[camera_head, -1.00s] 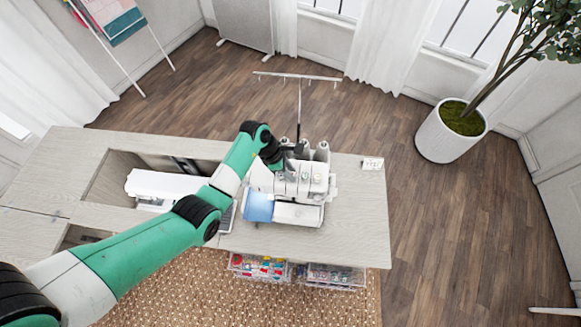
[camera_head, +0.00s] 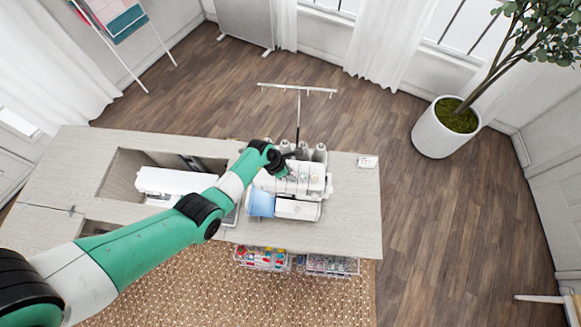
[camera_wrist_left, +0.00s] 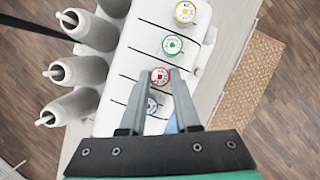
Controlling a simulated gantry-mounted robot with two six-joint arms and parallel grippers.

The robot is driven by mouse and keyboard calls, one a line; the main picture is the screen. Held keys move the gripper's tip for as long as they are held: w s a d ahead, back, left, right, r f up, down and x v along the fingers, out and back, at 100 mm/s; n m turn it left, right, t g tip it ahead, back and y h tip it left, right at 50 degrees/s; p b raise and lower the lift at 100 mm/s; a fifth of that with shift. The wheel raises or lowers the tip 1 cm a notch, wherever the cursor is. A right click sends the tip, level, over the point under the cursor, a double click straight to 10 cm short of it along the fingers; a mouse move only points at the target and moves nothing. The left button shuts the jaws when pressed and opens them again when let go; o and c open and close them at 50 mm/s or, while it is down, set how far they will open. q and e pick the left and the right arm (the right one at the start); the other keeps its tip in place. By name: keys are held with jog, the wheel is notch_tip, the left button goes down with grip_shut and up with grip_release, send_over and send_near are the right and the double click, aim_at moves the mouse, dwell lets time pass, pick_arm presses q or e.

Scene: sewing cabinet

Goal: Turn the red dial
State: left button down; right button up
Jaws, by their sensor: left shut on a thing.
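The red dial (camera_wrist_left: 159,76) sits on the white top panel of the overlock sewing machine (camera_head: 297,207), in a row with a green dial (camera_wrist_left: 172,45), a yellow dial (camera_wrist_left: 185,12) and a blue dial (camera_wrist_left: 151,105). My left gripper (camera_wrist_left: 160,80) has one finger on each side of the red dial and is shut on it. In the head view my left gripper (camera_head: 286,170) is over the top of the machine, and the red dial cannot be made out there. My right gripper is in neither view.
Several grey thread cones (camera_wrist_left: 78,71) stand beside the dial panel. A thread stand (camera_head: 298,88) rises behind the machine. A second white sewing machine (camera_head: 172,184) sits in the cabinet opening to the left.

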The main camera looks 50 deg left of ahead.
pick_arm(q)
jog(key=c, duration=0.6)
grip_release()
jog(key=p+v, duration=0.4)
jog(key=shift+w+r+p, duration=0.1)
jog(key=shift+w+p, duration=0.05)
jog(key=shift+p, duration=0.25)
jog(key=shift+r+b, duration=0.2)
jog(key=shift+b, duration=0.1)
jog(key=v, duration=0.7)
jog(key=shift+s, duration=0.35)
